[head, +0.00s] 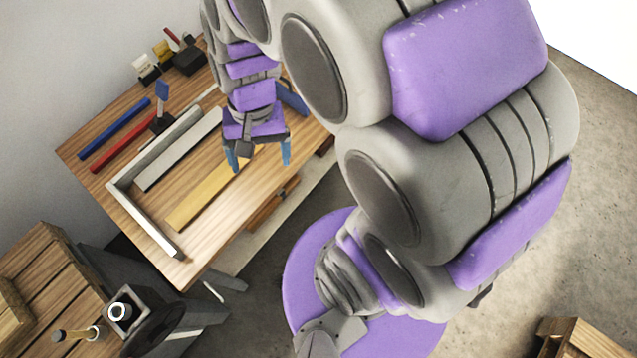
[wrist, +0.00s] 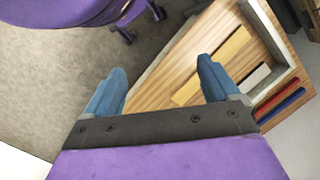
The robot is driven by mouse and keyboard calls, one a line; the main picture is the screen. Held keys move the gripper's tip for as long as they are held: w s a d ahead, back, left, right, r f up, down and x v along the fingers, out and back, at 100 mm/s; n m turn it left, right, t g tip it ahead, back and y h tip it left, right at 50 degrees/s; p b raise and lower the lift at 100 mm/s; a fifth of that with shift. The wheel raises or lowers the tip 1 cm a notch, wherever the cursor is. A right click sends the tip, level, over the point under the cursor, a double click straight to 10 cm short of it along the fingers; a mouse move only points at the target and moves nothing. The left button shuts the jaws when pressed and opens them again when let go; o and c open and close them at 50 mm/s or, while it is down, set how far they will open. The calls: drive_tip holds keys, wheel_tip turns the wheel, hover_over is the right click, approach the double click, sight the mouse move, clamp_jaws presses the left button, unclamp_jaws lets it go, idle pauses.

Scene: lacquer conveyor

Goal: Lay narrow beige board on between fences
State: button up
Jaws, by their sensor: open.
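A narrow yellow-beige board (head: 195,207) lies flat on the wooden bench top (head: 215,232); it also shows in the wrist view (wrist: 222,60). A pale fence forms an L, with a long arm (head: 160,145) and a shorter arm (head: 146,222). The beige board lies inside the angle of the L, apart from both arms. A whitish board (head: 170,160) lies between it and the long fence arm. My gripper (head: 260,160) is open and empty, above the bench near the far end of the beige board. Its blue fingers (wrist: 162,85) stand wide apart.
Blue (head: 115,129) and red (head: 123,142) bars lie behind the fence. A blue-topped tool (head: 162,103) and small items (head: 190,58) stand towards the back. A wooden crate surface (head: 45,285) is at lower left. Bare bench shows in front of the beige board.

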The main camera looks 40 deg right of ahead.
drive_tip(key=s+d+r+n+h, duration=0.1)
drive_tip(key=s+d+n, duration=0.1)
drive_tip(key=s, duration=0.4)
drive_tip(key=s+d+r+n, duration=0.2)
drive_tip(key=s, duration=0.5)
drive_tip(key=shift+d+r+n+h, duration=0.2)
drive_tip(key=shift+n+h, duration=0.1)
drive_tip(key=shift+h, duration=0.1)
